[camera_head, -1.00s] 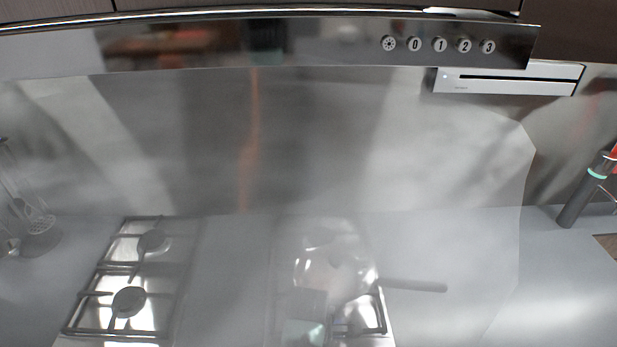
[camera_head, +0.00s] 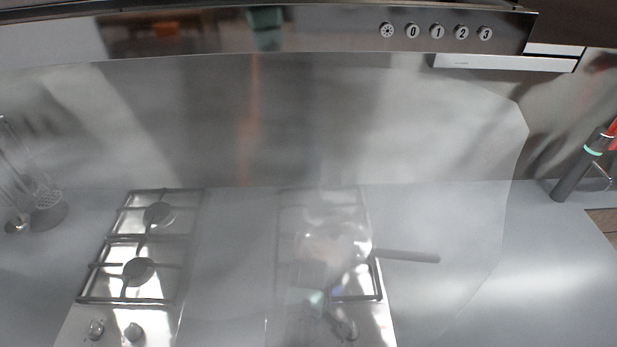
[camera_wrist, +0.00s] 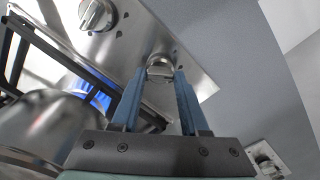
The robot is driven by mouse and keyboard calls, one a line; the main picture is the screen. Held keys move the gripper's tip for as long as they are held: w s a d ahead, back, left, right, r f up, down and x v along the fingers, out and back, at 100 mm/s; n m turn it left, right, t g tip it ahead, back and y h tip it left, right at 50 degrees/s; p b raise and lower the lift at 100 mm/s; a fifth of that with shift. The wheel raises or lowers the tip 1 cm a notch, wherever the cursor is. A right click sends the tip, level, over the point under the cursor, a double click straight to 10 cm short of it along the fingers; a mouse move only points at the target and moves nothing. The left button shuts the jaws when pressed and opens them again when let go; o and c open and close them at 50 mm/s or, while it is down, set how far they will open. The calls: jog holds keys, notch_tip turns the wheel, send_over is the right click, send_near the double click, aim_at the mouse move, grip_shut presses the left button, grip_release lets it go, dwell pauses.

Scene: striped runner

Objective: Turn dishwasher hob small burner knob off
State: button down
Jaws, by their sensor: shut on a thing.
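In the wrist view, a silvery knob (camera_wrist: 160,67) sits on the steel hob panel (camera_wrist: 205,88). My gripper's (camera_wrist: 161,75) two blue fingers are shut on this knob, one on each side. A second knob (camera_wrist: 96,14) is on the same panel at upper left, apart from my fingers. A blue flame (camera_wrist: 95,97) shows beside a shiny pan (camera_wrist: 38,125). In the head view, the right hob (camera_head: 372,318) shows dimly through a hazy clear sheet, with a knob (camera_head: 347,330) near its front. My gripper's fingers cannot be made out there.
The left hob (camera_head: 68,328) has two knobs at its front and bare burners. A pan handle (camera_head: 408,256) sticks out to the right over the counter (camera_head: 560,270). The hood (camera_head: 200,35) with its buttons spans the top.

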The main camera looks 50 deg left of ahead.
jog(key=m+p, duration=0.1)
jog(key=m, duration=0.5)
jog(key=shift+m, duration=0.3)
jog(key=m, duration=0.6)
jog(key=shift+p, duration=0.4)
jog(key=m, duration=0.6)
jog(key=shift+m, duration=0.3)
jog(key=m, duration=0.6)
jog(key=shift+p, duration=0.4)
jog(key=shift+m, duration=0.4)
jog(key=shift+c, duration=2)
grip_release()
jog(key=shift+r, duration=0.1)
